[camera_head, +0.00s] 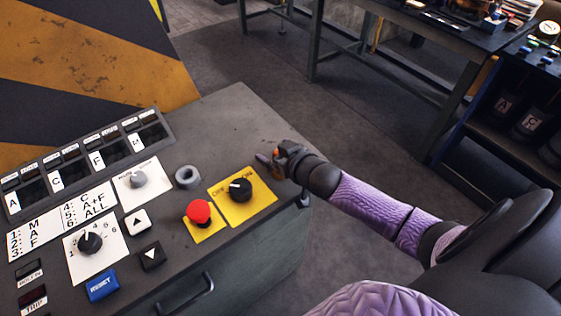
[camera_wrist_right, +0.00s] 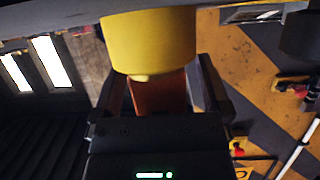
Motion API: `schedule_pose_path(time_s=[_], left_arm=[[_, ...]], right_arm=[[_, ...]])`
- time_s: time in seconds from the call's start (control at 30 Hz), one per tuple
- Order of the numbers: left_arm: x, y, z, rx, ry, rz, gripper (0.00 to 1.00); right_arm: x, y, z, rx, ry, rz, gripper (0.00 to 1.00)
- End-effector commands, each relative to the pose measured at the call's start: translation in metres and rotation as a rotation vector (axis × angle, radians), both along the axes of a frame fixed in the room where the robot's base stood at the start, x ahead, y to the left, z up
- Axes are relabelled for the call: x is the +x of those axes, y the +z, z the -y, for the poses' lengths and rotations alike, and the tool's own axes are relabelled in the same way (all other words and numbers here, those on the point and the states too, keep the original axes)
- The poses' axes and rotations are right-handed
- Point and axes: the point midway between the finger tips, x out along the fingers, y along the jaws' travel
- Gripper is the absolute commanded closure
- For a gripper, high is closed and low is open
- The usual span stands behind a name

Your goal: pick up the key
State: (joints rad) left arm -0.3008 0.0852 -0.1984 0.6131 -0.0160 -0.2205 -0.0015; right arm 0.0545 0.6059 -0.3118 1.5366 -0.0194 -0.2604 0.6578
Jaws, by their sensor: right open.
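My right gripper (camera_head: 269,164) is open above the right edge of the grey console (camera_head: 236,112), to the right of the yellow plate with a black knob (camera_head: 240,188). A small orange spot shows at the gripper. In the right wrist view, my right gripper (camera_wrist_right: 160,88) has a finger on each side of an orange-brown piece (camera_wrist_right: 163,98). A large yellow rounded piece (camera_wrist_right: 150,38) shows just beyond it. I cannot tell whether these pieces are the key, and no key shape is clear in the head view. My left gripper is not in view.
The console carries a red button (camera_head: 198,211), a grey ring (camera_head: 188,176), a blue button (camera_head: 102,286) and dials. A striped panel (camera_head: 90,70) stands behind it. A workbench (camera_head: 420,45) and dark shelf (camera_head: 505,130) are at right, with open floor between.

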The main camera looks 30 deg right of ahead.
Motion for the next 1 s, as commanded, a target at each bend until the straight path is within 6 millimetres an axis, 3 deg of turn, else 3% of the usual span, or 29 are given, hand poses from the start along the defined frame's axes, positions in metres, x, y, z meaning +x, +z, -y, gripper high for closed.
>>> schedule_pose_path(time_s=[0.2,0.6,0.67,0.9,1.0], left_arm=[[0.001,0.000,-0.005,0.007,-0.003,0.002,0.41],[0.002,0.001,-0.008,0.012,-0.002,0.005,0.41],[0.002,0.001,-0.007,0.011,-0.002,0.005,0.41],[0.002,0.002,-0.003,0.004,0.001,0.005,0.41],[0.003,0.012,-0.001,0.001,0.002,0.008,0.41]], right_arm=[[0.001,0.000,0.000,0.000,0.000,0.000,0.05],[0.001,0.000,0.000,0.000,0.000,0.000,0.90],[0.001,0.000,0.000,0.000,0.000,0.000,1.00],[0.001,0.003,0.000,-0.001,0.000,0.001,1.00],[0.001,0.022,0.000,-0.003,0.001,0.003,1.00]])
